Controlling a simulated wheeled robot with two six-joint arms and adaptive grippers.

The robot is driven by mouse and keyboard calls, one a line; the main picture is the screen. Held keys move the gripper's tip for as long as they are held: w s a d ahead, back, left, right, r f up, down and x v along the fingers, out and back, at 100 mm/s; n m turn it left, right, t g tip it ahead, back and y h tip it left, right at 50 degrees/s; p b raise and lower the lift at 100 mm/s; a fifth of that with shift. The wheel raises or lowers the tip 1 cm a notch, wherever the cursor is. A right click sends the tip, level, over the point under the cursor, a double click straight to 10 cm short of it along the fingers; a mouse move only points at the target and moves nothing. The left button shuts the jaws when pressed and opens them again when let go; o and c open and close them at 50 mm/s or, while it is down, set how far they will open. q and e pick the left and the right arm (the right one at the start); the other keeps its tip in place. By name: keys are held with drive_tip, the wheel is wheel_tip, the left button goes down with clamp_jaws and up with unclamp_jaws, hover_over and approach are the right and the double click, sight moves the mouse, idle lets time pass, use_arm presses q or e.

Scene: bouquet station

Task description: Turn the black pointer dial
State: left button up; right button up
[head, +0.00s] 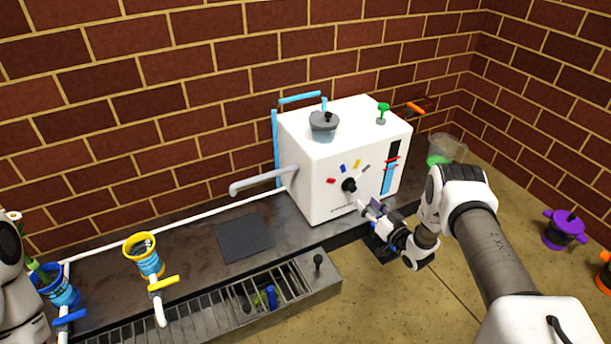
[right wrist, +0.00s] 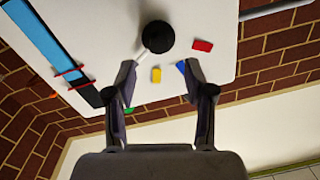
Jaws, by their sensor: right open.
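The black round dial (head: 348,185) is on the front face of the white machine (head: 325,195). A pale strip runs from it towards its upper right in the head view. Red, blue and yellow marks sit around it. My right gripper (head: 370,209) is open just in front of the face, to the lower right of the dial. In the right wrist view the dial (right wrist: 158,37) lies beyond the open fingertips (right wrist: 157,68), roughly centred between them. The gripper appears apart from it. Only part of my left arm shows at the left edge; its gripper is out of view.
The machine stands on a dark counter against a brick wall. A light pipe (head: 262,181) juts from its left side. A blue and red gauge (head: 390,168) is on its front right. A yellow-rimmed funnel (head: 140,247) and a grated trough (head: 200,318) lie left.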

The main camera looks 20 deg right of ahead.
sight(354, 190)
drive_tip(key=w+b, duration=0.1)
drive_tip(key=w, duration=0.1)
drive_tip(key=w+b, duration=0.1)
drive_tip(key=w, duration=0.1)
drive_tip(key=w+b, duration=0.2)
drive_tip(key=shift+w+a+f, duration=0.3)
drive_tip(key=shift+w+a, duration=0.1)
drive_tip(key=shift+w+r, duration=0.1)
drive_tip(key=shift+w, duration=0.2)
drive_tip(key=shift+r, duration=0.1)
clamp_jaws()
